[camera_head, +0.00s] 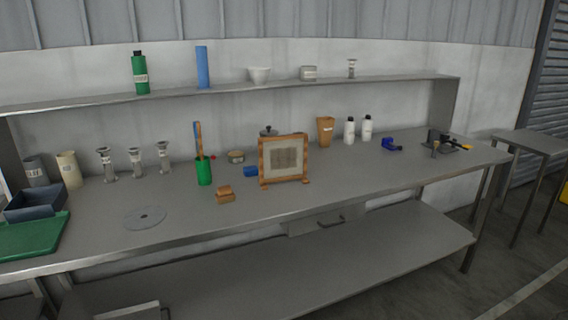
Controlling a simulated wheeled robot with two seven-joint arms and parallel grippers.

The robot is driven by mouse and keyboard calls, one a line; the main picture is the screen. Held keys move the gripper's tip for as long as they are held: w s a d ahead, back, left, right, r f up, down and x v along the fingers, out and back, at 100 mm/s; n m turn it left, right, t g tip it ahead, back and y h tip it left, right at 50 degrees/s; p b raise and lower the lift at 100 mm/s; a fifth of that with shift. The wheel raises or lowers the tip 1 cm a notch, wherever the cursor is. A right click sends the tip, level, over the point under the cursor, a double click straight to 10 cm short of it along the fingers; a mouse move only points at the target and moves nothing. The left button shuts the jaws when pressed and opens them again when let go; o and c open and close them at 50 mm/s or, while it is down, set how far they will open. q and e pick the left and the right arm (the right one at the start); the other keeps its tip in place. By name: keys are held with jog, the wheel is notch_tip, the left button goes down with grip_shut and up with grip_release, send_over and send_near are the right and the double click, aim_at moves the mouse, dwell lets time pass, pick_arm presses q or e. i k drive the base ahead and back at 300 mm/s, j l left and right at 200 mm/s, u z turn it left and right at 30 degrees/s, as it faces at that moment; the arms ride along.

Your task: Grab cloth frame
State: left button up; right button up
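The cloth frame (283,159) stands upright on the grey metal workbench (330,190), near the middle of its top. It has a square brown wooden border around pale cloth with a darker square in the centre, and small wooden feet at the bottom. Neither my left nor my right gripper shows in the head view.
A green cup (204,172) with brushes and a small brown block (225,194) stand left of the frame. A blue item (250,171) sits close behind its left side. The bench front right of the frame is clear.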

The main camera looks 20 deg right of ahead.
aim_at(282, 158)
jog(key=i+l+z, duration=0.2)
jog(key=i+l, duration=0.2)
jog(key=i+l+z, duration=0.25)
jog(key=i, duration=0.25)
jog(key=i+l+z, duration=0.2)
jog(key=i+l, duration=0.2)
jog(key=i+l+z, duration=0.2)
jog(key=i, duration=0.4)
